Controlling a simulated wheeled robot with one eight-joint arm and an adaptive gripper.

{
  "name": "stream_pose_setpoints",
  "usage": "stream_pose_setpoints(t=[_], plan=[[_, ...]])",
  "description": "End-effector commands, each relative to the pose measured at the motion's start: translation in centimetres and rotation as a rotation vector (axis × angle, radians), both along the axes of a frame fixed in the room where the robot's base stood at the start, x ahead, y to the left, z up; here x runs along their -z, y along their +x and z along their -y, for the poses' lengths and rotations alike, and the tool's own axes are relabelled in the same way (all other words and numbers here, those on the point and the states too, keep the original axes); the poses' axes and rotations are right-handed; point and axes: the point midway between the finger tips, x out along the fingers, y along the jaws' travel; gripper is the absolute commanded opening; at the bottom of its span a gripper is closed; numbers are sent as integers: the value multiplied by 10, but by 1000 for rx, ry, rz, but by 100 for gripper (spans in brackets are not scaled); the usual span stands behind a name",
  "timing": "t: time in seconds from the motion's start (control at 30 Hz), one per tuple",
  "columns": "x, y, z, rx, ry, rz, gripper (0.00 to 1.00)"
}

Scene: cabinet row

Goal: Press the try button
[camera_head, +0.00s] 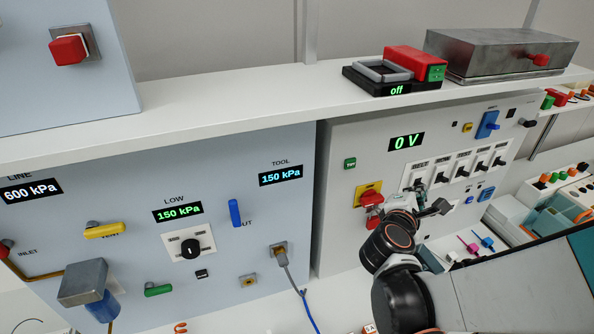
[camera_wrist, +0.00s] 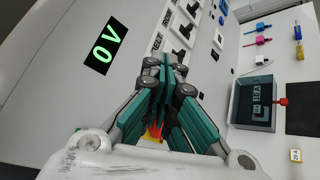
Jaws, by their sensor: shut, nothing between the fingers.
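A red switch (camera_head: 371,198) on a yellow plate lies between the green button and my gripper. The 0 V display (camera_head: 406,141) and several black switches (camera_head: 460,170) share the panel. A shelf (camera_head: 200,108) overhangs it. A blue-grey panel (camera_head: 130,225) stands to the left.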

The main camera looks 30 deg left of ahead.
Motion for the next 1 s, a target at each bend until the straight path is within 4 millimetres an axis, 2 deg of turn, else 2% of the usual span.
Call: stream_pose_setpoints(t=[0.03,0.53,1.0], plan=[[-6,-53,-74,-148,-7,5,0],[-7,-50,-80,-151,-9,7,0],[-6,-10,-122,-147,-8,6,0]])
